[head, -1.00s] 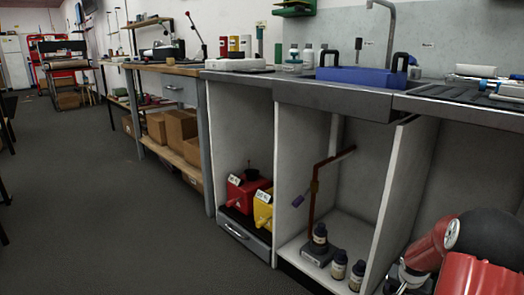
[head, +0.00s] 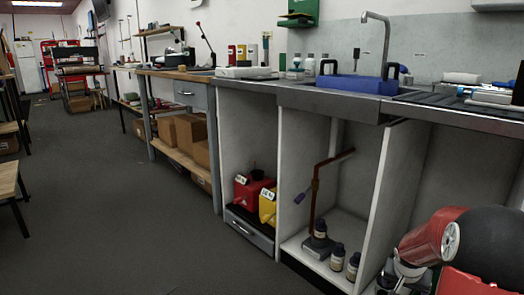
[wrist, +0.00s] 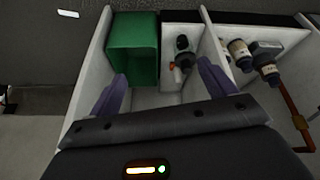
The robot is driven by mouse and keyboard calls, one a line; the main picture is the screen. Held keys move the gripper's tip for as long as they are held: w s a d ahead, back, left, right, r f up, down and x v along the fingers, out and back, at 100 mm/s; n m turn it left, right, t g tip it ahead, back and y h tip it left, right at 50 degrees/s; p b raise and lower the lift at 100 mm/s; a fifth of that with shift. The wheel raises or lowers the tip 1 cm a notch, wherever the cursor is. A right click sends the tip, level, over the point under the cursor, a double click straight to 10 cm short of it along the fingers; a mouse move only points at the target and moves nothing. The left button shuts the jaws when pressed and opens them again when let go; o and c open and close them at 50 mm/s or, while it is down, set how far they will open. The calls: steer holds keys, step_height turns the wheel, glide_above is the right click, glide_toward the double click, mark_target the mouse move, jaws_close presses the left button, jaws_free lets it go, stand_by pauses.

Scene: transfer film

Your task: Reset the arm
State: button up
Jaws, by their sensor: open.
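My gripper (wrist: 162,86) shows in the wrist view with its two purple fingers spread wide. It is open and nothing is between the fingertips. Beyond the fingers are the white-walled compartments of the low cabinet, with a green bin (wrist: 132,40) at the left. My arm, red and black, shows at the lower right of the head view (head: 432,238), in front of the cabinet. The gripper itself is not clearly visible in the head view.
The counter (head: 335,101) carries a blue tub (head: 357,84) by a tall tap (head: 387,45). Below are red (head: 246,192) and yellow (head: 267,206) containers, dark bottles (head: 337,257) and a copper-coloured pipe (head: 316,190). A stool (head: 8,180) stands far left. The grey floor (head: 130,235) between is open.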

steer(key=s+a+r+n+p, duration=0.1)
steer(key=s+a+r, duration=0.2)
steer(key=a+r, duration=0.25)
steer(key=s+a+r+n+t+p, duration=0.1)
steer(key=s+a+r+p, duration=0.15)
steer(key=a+r, duration=0.35)
steer(key=s+a+r+n+p, duration=0.1)
steer(key=s+a+r, duration=0.3)
steer(key=r, duration=0.4)
steer(key=s+a+r+n+y+p, duration=0.1)
steer(key=s+a+r+n, duration=0.1)
steer(key=s+a, duration=0.3)
steer(key=s+a+r+n+t+y+p, duration=0.1)
steer(key=s+a+r+n+y+p, duration=0.1)
steer(key=s+a, duration=0.3)
steer(key=s+r, duration=0.1)
steer(key=s, duration=0.3)
steer(key=shift+s+a+r, duration=0.25)
steer(key=shift+r, duration=0.15)
